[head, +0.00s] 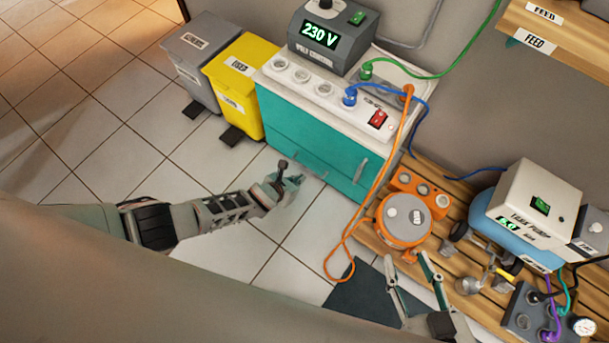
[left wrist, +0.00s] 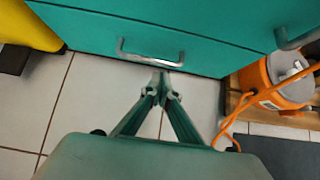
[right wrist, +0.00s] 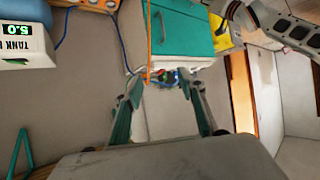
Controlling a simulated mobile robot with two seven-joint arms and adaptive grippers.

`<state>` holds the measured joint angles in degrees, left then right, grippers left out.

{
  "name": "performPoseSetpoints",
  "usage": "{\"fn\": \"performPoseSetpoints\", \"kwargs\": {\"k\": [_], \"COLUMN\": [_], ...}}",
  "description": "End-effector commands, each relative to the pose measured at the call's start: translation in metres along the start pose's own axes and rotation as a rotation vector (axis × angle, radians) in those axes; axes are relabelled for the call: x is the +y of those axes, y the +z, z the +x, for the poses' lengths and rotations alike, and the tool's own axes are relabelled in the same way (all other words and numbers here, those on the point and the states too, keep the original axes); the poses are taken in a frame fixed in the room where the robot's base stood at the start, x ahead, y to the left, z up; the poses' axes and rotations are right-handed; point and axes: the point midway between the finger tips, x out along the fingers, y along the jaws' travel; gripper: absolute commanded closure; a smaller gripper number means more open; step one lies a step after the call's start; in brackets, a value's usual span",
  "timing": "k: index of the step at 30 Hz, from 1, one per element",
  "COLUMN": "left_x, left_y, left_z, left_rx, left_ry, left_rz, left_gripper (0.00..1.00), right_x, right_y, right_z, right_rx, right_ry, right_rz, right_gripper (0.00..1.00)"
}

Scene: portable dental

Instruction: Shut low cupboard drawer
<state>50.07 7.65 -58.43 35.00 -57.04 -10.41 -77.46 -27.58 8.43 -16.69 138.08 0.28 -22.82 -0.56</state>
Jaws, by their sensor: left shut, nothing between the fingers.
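The teal cupboard (head: 315,135) stands on the tiled floor under a white socket top. Its low drawer (left wrist: 90,35) has a silver bar handle (left wrist: 150,54) and fills the upper part of the left wrist view. I cannot tell whether a gap stands behind the drawer front. My left gripper (head: 290,182) is shut and empty, low in front of the drawer; its fingertips (left wrist: 160,82) show just below the handle, contact unclear. My right gripper (head: 408,262) is open and empty, far from the drawer. The cupboard also shows in the right wrist view (right wrist: 185,35).
A yellow bin (head: 240,85) and a grey bin (head: 190,65) stand left of the cupboard. An orange cable (head: 383,155) hangs at its right side, near an orange device (head: 400,222) on a slatted wooden bench (head: 455,262).

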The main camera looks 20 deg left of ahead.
Motion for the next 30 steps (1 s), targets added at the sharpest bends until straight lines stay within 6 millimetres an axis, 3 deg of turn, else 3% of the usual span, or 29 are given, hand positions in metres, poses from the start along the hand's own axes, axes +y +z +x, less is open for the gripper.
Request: {"fn": "performPoseSetpoints", "kwargs": {"k": [1,12,18,30], "left_x": [0.007,0.005,0.003,0.002], "left_y": [0.033,0.024,0.015,0.01], "left_z": [-0.015,-0.071,-0.082,-0.083], "left_rx": [-0.034,-0.026,-0.018,-0.012], "left_ry": [0.008,0.006,0.004,0.003], "left_rz": [0.007,0.004,0.002,0.001], "left_gripper": [1.0,1.0,1.0,1.0], "right_x": [0.008,0.036,0.037,0.038], "right_y": [-0.007,0.019,0.023,0.025], "right_z": [-0.004,-0.016,-0.017,-0.017], "right_rx": [0.003,-0.088,-0.097,-0.099], "right_ry": [0.013,0.059,0.063,0.063], "right_rz": [-0.032,-0.121,-0.121,-0.121], "right_gripper": [0.6,0.6,0.6,0.6]}}
